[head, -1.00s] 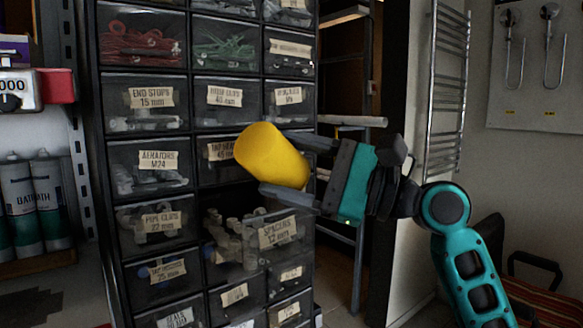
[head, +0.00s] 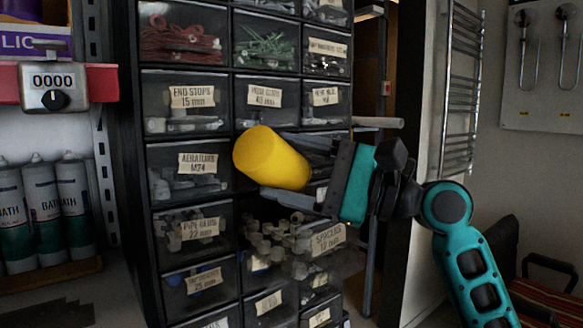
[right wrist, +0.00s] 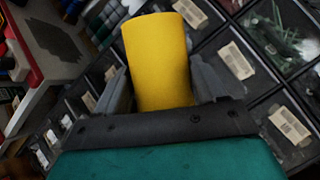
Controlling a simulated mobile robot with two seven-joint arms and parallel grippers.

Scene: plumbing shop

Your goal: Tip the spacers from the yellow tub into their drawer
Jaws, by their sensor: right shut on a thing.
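The yellow tub (head: 268,158) is held by my right gripper (head: 290,172), with one finger above and one below it. The tub lies tilted in front of the drawer cabinet; its inside is hidden. In the right wrist view the tub (right wrist: 158,62) sits between both fingers. The drawer labelled SPACERS (head: 328,241) is pulled out below and to the right of the tub. Pale small spacers (head: 275,238) show at the open drawer, below the tub. My left gripper is out of view.
The cabinet's other drawers, such as END STOPS (head: 192,97) and AERATORS (head: 198,163), are labelled and look closed. Sealant tubes (head: 38,200) stand on a shelf at left, below a red ledge with a counter (head: 55,88). A towel radiator (head: 462,90) is at right.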

